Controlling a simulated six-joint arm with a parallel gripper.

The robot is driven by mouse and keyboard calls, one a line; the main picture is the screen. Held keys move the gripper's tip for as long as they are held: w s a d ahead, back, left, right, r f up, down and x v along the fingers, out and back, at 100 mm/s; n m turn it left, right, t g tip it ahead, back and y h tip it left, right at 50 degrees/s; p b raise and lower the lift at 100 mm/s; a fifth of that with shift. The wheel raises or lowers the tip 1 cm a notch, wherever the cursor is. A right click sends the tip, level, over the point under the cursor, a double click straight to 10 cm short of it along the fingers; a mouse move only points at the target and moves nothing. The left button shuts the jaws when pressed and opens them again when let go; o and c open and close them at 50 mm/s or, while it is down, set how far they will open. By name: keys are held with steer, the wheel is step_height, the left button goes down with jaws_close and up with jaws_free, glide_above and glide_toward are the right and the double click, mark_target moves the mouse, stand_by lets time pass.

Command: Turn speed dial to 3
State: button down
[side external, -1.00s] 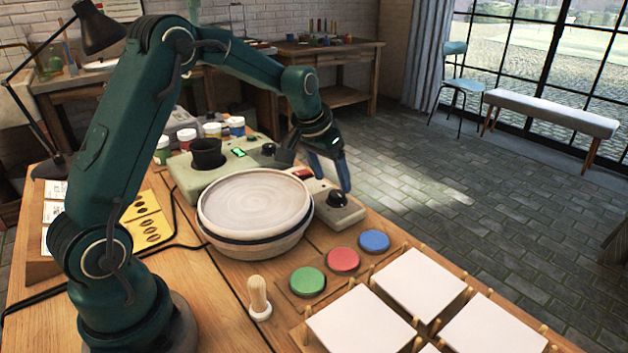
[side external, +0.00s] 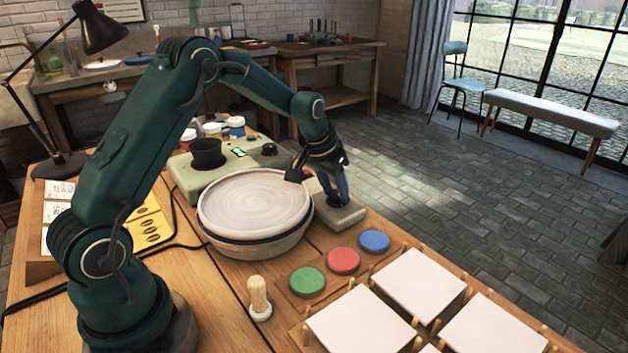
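A small grey control box (side external: 351,216) stands just right of the round turntable (side external: 255,203). Its black dial (side external: 334,202) is mostly hidden behind my fingers, so its setting cannot be read. My gripper (side external: 336,193) points down at the dial, with its blue fingers right at the knob. I cannot tell whether they touch or grip it. Another black knob (side external: 269,149) is on the green machine (side external: 195,181) behind the turntable, beside a lit green display (side external: 239,153).
Green (side external: 307,281), red (side external: 343,261) and blue (side external: 374,241) round pads lie in front of the box. White square tiles (side external: 419,283) sit between wooden pegs at the front right. A wooden-handled stamp (side external: 259,298) stands upright at the front. Paint jars stand at the back.

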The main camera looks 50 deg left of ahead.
steer(key=shift+m, duration=0.3)
steer(key=m, duration=0.1)
steer(key=m+h, duration=0.1)
steer(key=shift+a+m, duration=0.2)
steer(key=shift+m, duration=0.1)
steer(key=m+h, duration=0.1)
steer(key=m, duration=0.2)
steer(key=shift+a+m+h, duration=0.1)
steer(key=shift+m+h, duration=0.2)
steer(key=shift+m, duration=0.1)
steer(key=m+g+h, duration=0.1)
steer(key=m, duration=0.2)
steer(key=shift+w+a+m, duration=0.1)
steer(key=shift+w+m, duration=0.05)
steer(key=shift+m, duration=0.15)
steer(key=shift+w+m+g+h, duration=0.1)
steer(key=shift+m+g+h, duration=0.5)
steer(key=shift+m, duration=1.4)
steer(key=shift+c, duration=2.1)
jaws_free()
